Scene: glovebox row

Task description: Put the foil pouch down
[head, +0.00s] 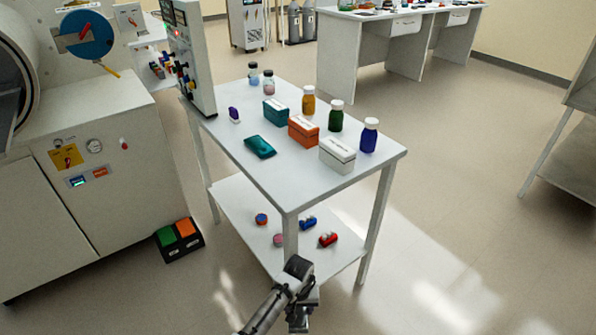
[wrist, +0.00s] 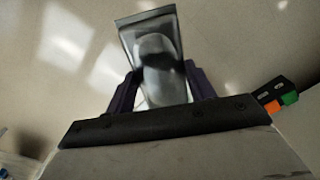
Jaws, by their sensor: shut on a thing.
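The foil pouch (wrist: 152,30) is silver-grey and shiny. In the wrist view it is clamped between the two dark fingers of my gripper (wrist: 161,78), and its wide end sticks out beyond the fingertips. In the head view my gripper (head: 300,318) is low at the bottom, in front of the white table's near corner and apart from the table. The pouch is too small and dark to make out clearly there. Bare floor shows behind the pouch in the wrist view.
The white table (head: 372,170) bears several bottles, a teal, an orange and a white box (head: 337,154), and a teal packet (head: 260,146). Its front left and right edge have bare room. The lower shelf (head: 246,205) holds several small items.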

